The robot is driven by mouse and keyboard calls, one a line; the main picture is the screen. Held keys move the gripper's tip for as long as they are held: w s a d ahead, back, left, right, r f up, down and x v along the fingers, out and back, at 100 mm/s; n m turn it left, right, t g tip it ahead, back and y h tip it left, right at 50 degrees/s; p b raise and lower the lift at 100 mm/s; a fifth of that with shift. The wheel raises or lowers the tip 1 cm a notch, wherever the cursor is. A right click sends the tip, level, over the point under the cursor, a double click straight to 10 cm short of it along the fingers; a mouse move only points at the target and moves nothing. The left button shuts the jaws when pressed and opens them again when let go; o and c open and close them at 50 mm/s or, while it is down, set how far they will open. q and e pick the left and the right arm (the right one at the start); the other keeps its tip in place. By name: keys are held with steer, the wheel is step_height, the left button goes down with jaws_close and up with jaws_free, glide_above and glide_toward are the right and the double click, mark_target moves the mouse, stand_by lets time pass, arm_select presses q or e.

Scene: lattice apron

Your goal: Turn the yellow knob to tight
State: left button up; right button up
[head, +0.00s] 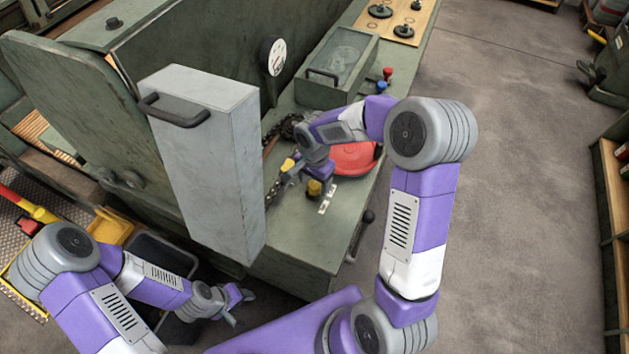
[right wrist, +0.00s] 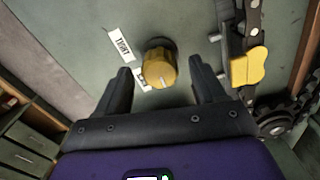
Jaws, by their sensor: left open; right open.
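The yellow knob (right wrist: 158,70) stands on the green bench top in the right wrist view, with a pale pointer mark on its face towards the bottom of the picture. It also shows in the head view (head: 314,187). A white label reading TIGHT (right wrist: 121,44) lies up and left of it. A second label (right wrist: 142,79) is partly hidden by the knob. My right gripper (right wrist: 161,67) is open, its fingers on either side of the knob with gaps visible. My left gripper (head: 239,307) is open and empty, low beside the bench.
A yellow-tabbed metal piece (right wrist: 248,66) and a chain (right wrist: 292,105) lie right of the knob in the wrist view. A red disc (head: 352,157) is close to my right wrist. A tall grey box (head: 205,160) with a handle stands left. Open floor (head: 510,200) lies right.

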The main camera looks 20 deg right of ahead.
steer(key=c, duration=1.1)
steer(key=shift+o, duration=0.2)
